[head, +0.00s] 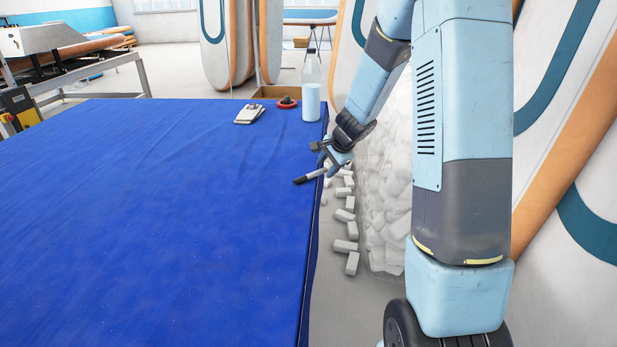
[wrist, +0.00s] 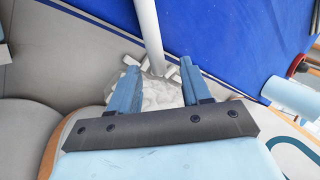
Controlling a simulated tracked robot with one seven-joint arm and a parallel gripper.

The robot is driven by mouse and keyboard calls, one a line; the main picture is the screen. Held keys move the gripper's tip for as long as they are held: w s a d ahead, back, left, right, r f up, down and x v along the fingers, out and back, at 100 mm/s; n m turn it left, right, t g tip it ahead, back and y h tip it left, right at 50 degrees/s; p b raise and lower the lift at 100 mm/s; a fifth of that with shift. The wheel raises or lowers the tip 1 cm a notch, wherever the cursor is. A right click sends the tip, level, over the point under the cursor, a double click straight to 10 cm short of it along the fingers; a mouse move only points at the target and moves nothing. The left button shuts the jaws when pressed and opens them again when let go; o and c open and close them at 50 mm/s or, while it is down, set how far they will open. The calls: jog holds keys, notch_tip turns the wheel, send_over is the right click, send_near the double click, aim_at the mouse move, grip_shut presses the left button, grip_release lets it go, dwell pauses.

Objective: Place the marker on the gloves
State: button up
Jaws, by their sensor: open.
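The marker (head: 310,176), pale with a dark end, shows at the right edge of the blue-covered table in the head view. In the wrist view a long white shaft (wrist: 148,35), apparently the marker, runs down toward the fingertips. My gripper (head: 329,160) is at the marker's right end, by the table edge. Its two blue fingers (wrist: 157,78) are apart in the wrist view, with the shaft's near end by the gap. Whether they touch it, I cannot tell. The pale, flat gloves (head: 249,114) lie near the table's far edge, left of and beyond my gripper.
The blue table (head: 170,220) is otherwise clear. White blocks (head: 345,215) lie beside the table.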

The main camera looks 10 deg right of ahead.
jog(key=shift+w+f, duration=0.1)
jog(key=shift+f, duration=0.1)
grip_shut()
dwell(0.4)
